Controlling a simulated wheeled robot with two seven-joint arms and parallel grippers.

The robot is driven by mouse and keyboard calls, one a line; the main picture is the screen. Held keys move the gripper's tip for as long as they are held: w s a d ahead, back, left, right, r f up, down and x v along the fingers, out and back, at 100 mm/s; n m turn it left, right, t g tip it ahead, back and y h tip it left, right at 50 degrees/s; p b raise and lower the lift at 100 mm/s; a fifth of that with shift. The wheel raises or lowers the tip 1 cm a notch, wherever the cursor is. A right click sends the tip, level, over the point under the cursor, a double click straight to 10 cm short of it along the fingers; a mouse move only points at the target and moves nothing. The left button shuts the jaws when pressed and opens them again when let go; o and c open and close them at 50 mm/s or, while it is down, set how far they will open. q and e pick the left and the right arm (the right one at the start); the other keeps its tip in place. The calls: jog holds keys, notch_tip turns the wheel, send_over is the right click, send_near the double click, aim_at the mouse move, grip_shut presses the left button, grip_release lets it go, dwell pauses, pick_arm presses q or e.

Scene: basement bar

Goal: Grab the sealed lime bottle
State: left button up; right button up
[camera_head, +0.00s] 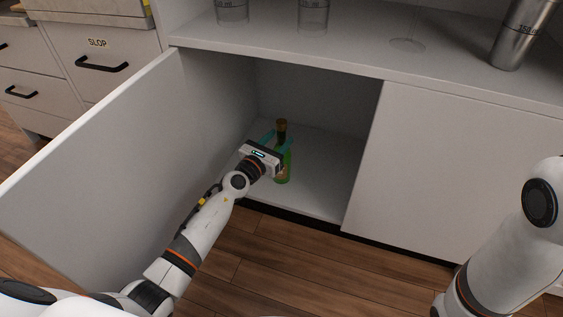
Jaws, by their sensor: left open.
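The lime bottle (287,168) is green with a brown stopper on top. It stands upright inside the open cabinet (321,198), on the cabinet floor. My left gripper (277,141) reaches into the cabinet at the bottle. Its teal fingers are open and show at the upper part of the bottle, one on the left and one on the right. The gripper body covers part of the bottle's left side. I cannot tell whether the fingers touch it. My right arm shows at the right edge, but its gripper is out of view.
The cabinet's open door (95,165) stands left of my left arm. The closed right door (455,172) borders the opening. Glasses (313,14) and a metal shaker (522,35) stand on the counter (370,52) above. The wooden floor (330,275) in front is clear.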

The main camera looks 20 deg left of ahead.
pick_arm(q)
jog(key=shift+x, duration=1)
grip_shut()
